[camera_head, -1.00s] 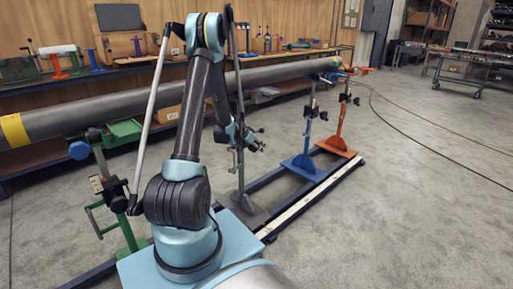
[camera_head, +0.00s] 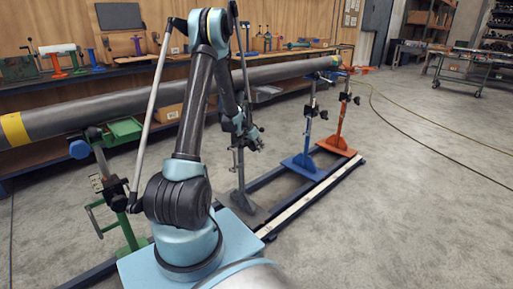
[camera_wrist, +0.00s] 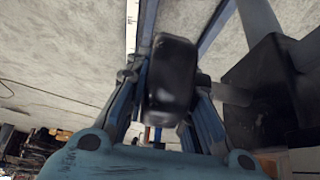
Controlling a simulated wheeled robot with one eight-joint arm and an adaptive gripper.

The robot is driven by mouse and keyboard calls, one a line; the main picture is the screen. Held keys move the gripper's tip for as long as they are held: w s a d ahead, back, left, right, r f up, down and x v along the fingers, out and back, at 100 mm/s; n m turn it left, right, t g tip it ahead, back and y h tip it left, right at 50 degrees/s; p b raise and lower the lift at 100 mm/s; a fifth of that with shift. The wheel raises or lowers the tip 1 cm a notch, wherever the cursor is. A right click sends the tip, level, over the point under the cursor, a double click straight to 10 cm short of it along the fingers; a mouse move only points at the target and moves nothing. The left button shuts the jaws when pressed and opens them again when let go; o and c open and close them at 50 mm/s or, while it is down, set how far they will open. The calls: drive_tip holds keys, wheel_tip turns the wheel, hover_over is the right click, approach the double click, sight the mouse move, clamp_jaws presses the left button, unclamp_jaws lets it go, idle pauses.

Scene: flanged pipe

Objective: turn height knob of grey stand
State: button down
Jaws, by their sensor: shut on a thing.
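The grey stand (camera_head: 240,178) rises from the floor rail behind my arm, with its upper part partly hidden by the arm. My gripper (camera_head: 254,140) is beside the stand's column, at knob height, below the pipe. In the wrist view, a black knob (camera_wrist: 172,75) sits between the two fingers of my gripper (camera_wrist: 167,88), which are shut on it from both sides. The stand's dark clamp block (camera_wrist: 262,85) and grey post (camera_wrist: 259,22) show to the right of the knob.
A long grey pipe (camera_head: 80,117) runs across the stands. A green stand (camera_head: 115,190) is at left; blue (camera_head: 305,150) and orange (camera_head: 340,130) stands are farther right. The floor rail (camera_head: 300,205) runs beneath them. Open concrete floor (camera_head: 430,210) lies to the right.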

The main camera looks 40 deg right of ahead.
sight(250, 145)
drive_tip(key=c, duration=1.4)
unclamp_jaws()
drive_tip(key=shift+o, duration=0.2)
drive_tip(key=shift+v, duration=5.95)
drive_tip(key=shift+w, duration=0.15)
